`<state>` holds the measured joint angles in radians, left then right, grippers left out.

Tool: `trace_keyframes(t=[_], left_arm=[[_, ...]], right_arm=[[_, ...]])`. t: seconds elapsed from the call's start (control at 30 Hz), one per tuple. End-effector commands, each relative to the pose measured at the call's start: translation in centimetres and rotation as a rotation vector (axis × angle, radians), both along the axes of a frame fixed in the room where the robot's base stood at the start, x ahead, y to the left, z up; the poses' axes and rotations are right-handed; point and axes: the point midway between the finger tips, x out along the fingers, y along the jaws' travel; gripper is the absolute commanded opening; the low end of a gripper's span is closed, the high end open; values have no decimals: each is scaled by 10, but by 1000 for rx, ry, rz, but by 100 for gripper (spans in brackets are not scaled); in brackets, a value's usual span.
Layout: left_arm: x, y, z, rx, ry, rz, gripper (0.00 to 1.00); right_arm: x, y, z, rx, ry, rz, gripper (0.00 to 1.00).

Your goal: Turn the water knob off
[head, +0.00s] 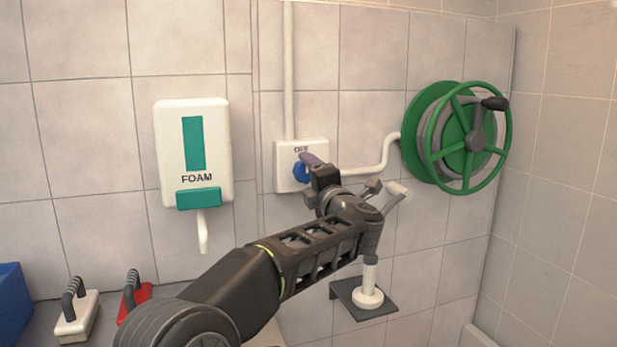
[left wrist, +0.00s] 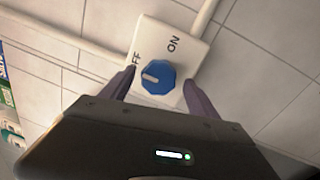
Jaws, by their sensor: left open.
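The blue water knob (head: 299,173) sits on a white plate (head: 287,153) on the tiled wall. In the left wrist view the knob (left wrist: 160,83) shows a white mark on its left side, roughly towards the OFF lettering. ON is printed at the plate's upper right. My left gripper (head: 312,168) is open at the plate, partly covering it in the head view. In the left wrist view its two dark fingers stand on either side of the knob; contact cannot be told. My right gripper is not in view.
A green hose reel (head: 468,137) hangs to the right, joined by a white pipe (head: 372,169). A foam dispenser (head: 193,140) hangs to the left. A small dark shelf (head: 381,309) is below. White (head: 75,317) and red (head: 134,301) brushes stand at lower left.

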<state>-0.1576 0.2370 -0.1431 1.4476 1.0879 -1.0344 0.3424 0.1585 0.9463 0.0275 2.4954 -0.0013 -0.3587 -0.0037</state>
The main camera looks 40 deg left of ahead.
Motion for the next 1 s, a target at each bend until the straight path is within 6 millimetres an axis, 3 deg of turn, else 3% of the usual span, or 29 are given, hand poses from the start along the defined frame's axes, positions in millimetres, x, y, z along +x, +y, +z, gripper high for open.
trace_keyframes(t=[0.4, 1.0], left_arm=[[-35, -51, -6, 0, -1, -2, 70], [-39, -57, -7, 0, 0, 0, 70]], right_arm=[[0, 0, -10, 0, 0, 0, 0], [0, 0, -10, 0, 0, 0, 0]])
